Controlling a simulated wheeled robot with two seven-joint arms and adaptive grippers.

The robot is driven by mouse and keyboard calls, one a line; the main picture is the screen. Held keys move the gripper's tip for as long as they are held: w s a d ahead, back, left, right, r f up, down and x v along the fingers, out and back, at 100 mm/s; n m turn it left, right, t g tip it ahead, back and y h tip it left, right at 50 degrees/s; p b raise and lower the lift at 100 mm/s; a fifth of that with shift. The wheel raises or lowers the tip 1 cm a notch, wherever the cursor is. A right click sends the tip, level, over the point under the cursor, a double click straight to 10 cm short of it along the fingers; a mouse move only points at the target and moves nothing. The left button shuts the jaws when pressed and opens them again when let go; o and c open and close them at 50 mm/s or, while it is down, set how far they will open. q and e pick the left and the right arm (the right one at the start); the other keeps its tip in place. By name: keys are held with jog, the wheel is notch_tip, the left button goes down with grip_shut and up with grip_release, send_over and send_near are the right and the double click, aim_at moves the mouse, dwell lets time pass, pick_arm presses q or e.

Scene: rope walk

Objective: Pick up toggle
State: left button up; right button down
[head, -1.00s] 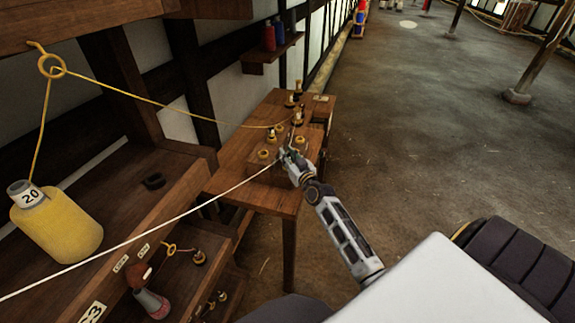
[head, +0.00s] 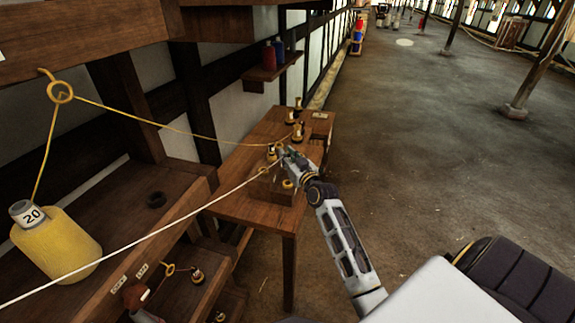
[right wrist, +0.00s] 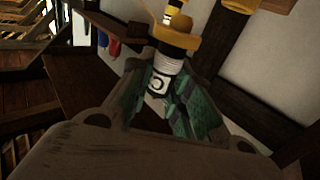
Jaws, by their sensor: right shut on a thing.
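The toggle, a small dark peg with a pale wound band, a marked face and a gold collar, shows large in the right wrist view (right wrist: 174,64). My right gripper (right wrist: 170,105) is shut on it, its green-padded fingers on either side of its lower part. In the head view my right gripper (head: 284,154) is above the wooden block on the small bench (head: 245,205). There the fingers partly hide the toggle. My left gripper is not in view.
Several similar pegs stand at the bench's far end (head: 297,115). A yellow line runs from a ring (head: 60,92) towards the bench, and a white line (head: 150,235) crosses in front. A yellow spool (head: 55,245) stands at left. The floor at right is open.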

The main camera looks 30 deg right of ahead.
jog(key=shift+r, duration=1.1)
jog(key=shift+a+f, duration=0.1)
